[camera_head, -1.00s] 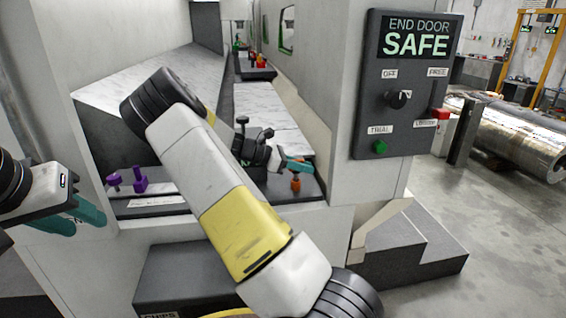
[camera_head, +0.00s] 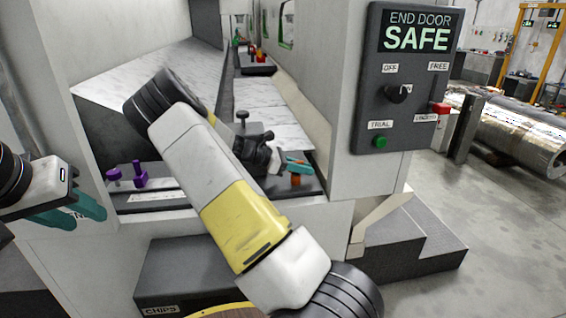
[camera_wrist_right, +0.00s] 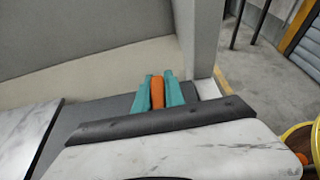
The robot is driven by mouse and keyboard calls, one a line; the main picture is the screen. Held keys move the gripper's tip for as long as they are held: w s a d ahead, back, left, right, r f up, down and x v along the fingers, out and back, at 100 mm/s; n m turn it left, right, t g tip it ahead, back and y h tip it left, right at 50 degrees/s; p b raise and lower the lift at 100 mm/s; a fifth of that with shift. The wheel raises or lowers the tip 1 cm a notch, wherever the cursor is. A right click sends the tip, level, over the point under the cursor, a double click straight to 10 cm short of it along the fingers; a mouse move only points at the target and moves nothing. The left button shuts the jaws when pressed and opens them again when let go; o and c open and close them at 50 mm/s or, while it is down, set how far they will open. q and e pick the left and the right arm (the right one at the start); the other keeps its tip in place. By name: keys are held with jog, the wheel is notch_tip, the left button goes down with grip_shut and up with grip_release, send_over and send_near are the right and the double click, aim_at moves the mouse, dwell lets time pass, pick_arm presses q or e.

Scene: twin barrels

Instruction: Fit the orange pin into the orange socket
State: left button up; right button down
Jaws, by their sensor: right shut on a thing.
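My right gripper (camera_head: 300,164) is at the right end of the dark ledge inside the machine opening. In the right wrist view its teal fingers (camera_wrist_right: 157,92) are shut on the orange pin (camera_wrist_right: 157,90), one on each side. An orange piece (camera_head: 295,180) shows just below the fingers in the head view, probably the orange socket. It is small there, and I cannot tell whether the pin touches it. My left gripper (camera_head: 75,212) is open and empty, outside the opening at the left.
Two purple pieces (camera_head: 139,173) stand at the ledge's left end. My right arm crosses the middle of the head view. The control panel (camera_head: 408,75) is on the machine wall at right. A yellow-rimmed round container (camera_wrist_right: 290,135) shows at the right wrist view's edge.

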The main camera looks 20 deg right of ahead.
jog(key=shift+f, duration=0.2)
jog(key=c, duration=1.3)
grip_release()
jog(key=shift+a, duration=0.1)
jog(key=v, duration=0.7)
jog(key=shift+w+a+r, duration=0.15)
jog(key=shift+a, duration=0.1)
